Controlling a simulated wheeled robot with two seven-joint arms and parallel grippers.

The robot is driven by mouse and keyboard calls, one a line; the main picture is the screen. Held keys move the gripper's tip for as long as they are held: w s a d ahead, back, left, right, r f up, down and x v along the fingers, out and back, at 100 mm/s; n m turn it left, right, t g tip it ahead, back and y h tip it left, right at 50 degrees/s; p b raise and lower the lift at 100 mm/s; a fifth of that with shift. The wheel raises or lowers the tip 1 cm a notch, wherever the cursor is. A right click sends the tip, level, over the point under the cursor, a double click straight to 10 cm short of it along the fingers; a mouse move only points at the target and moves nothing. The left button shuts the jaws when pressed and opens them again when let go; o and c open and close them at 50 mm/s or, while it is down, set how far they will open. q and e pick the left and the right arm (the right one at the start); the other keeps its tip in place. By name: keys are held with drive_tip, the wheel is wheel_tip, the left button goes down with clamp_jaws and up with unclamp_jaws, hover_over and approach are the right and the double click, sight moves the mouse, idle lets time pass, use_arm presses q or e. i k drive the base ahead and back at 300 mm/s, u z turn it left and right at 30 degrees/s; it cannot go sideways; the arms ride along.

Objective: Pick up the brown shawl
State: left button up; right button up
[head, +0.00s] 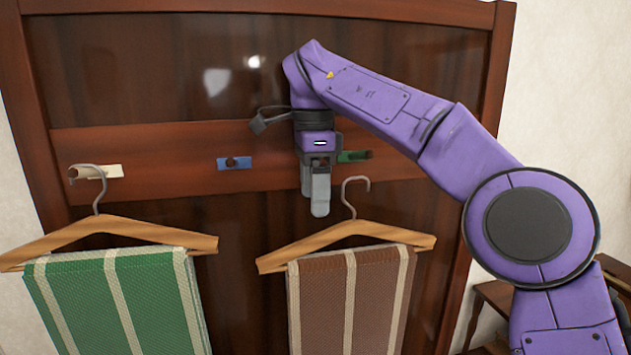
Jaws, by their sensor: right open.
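The brown shawl (325,305) with cream stripes is folded over a wooden hanger (395,233) at the lower middle. The hanger's grey hook (345,190) rises above it, just right of my right gripper's fingers. My right gripper (318,200) points down, open and empty, above and slightly left of the hanger's middle. Its fingers overlap in this view, so the gap hardly shows. The shawl's lower end is outside the frame. My left gripper is not in view.
A green striped shawl (75,300) is on another wooden hanger (110,228) at left. Behind is a dark wooden panel (240,270) with a white peg plate (97,171), a blue one (234,163) and a green one (353,156). Wooden furniture (493,295) stands at lower right.

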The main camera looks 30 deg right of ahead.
sight(354, 301)
drive_tip(key=k, duration=1)
